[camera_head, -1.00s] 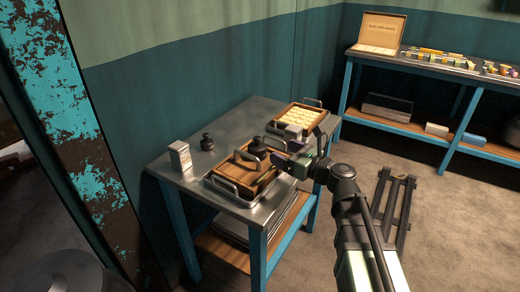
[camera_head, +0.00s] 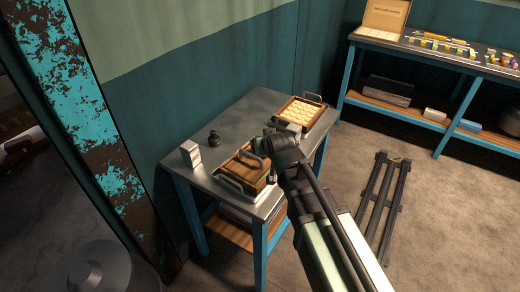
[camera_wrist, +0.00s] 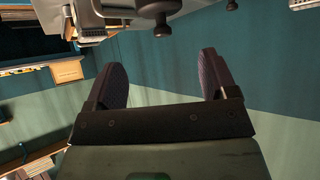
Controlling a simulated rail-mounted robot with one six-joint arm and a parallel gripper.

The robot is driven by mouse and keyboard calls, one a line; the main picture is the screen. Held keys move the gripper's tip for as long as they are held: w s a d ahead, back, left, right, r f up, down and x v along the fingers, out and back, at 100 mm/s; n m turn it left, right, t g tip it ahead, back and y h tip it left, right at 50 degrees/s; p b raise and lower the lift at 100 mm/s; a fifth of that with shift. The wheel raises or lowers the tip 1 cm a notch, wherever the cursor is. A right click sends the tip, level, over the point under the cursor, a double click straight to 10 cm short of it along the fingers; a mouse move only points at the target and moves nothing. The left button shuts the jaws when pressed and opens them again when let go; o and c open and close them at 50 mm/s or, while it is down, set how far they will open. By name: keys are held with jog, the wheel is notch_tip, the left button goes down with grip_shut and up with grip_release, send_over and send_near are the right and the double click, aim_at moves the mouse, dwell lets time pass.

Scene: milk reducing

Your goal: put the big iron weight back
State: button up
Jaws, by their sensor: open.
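A dark iron weight (camera_head: 214,138) with a knob on top stands upright on the small metal table (camera_head: 180,172), toward its back left. The wrist view is upside down and shows two dark weights at its top edge: one nearer and larger-looking (camera_wrist: 160,10), and one smaller-looking (camera_wrist: 232,5). In the head view, my arm hides the spot on the wooden box (camera_head: 240,171) where the second weight showed. My gripper (camera_wrist: 162,68) is open, with nothing between its fingers; the weights appear beyond it, apart from the fingers. My wrist hides the fingers in the head view.
A pale metal carton (camera_head: 191,154) stands at the table's left edge. A tray of yellow pieces (camera_head: 301,112) lies at the back right. A blue-legged bench (camera_head: 440,52) stands farther right. A dark slatted frame (camera_head: 375,205) lies on the floor. The wall is close behind the table.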

jog(key=b+x, duration=0.2)
jog(key=x, duration=0.3)
jog(key=shift+f, duration=0.15)
jog(key=b+x, duration=0.4)
jog(key=x, duration=0.1)
jog(key=shift+s+f, duration=0.15)
jog(key=shift+s, duration=0.05)
jog(key=shift+w+a, duration=0.1)
jog(key=shift+w, duration=0.1)
jog(key=shift+s, duration=0.1)
grip_shut()
